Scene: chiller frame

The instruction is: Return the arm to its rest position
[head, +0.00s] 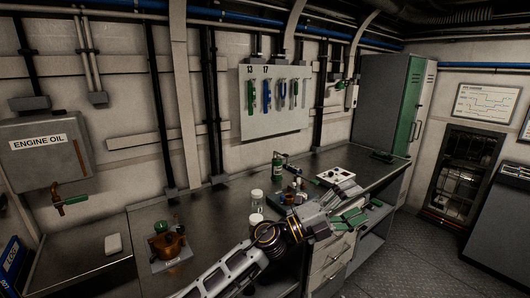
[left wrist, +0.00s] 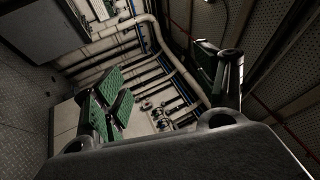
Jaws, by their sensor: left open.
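My left arm comes in from the bottom of the head view and reaches up and to the right along the front of the workbench (head: 209,205). My left gripper (head: 352,208) has green-padded fingers and appears near the bench's front edge, in front of the drawers (head: 330,256). It also shows in the left wrist view (left wrist: 160,78), where its fingers stand wide apart with nothing between them. My right gripper is in neither view.
Bottles (head: 257,200), a green bottle (head: 277,165) and a white control box (head: 335,175) stand on the bench near my arm. A tool board (head: 272,119) hangs behind. Floor (head: 420,240) is clear at the right.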

